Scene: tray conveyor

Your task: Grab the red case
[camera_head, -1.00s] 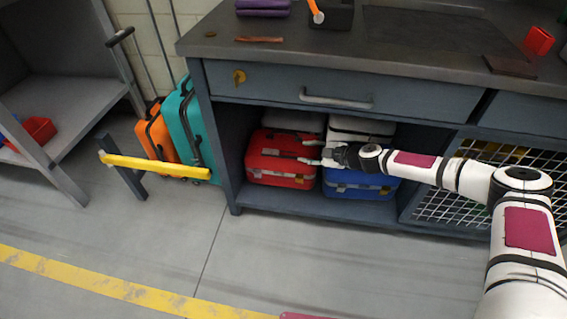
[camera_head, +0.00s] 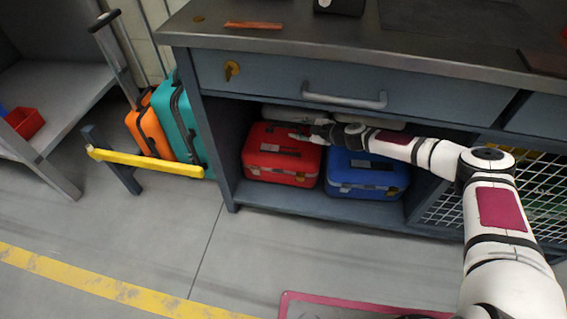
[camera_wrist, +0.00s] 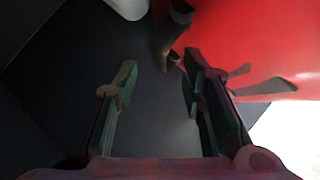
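The red case (camera_head: 280,168) stands on the lower shelf under the workbench, left of the blue case. It has a dark handle on its top. My gripper (camera_head: 297,136) is inside the shelf space, over or beside the case's upper right part; the exact gap cannot be told. In the wrist view my gripper (camera_wrist: 160,68) is open, with nothing clearly between its fingers. The red case (camera_wrist: 250,45) fills the upper right there, beyond the right finger. A dark curved part, perhaps its handle, shows near that fingertip.
The blue case (camera_head: 362,182) stands close on the right. Light cases sit behind, partly hidden. The drawer (camera_head: 350,90) and bench top overhang the shelf. A wire mesh door (camera_head: 450,205) is at right. Orange and teal suitcases (camera_head: 180,125) stand left behind a yellow bar (camera_head: 145,161).

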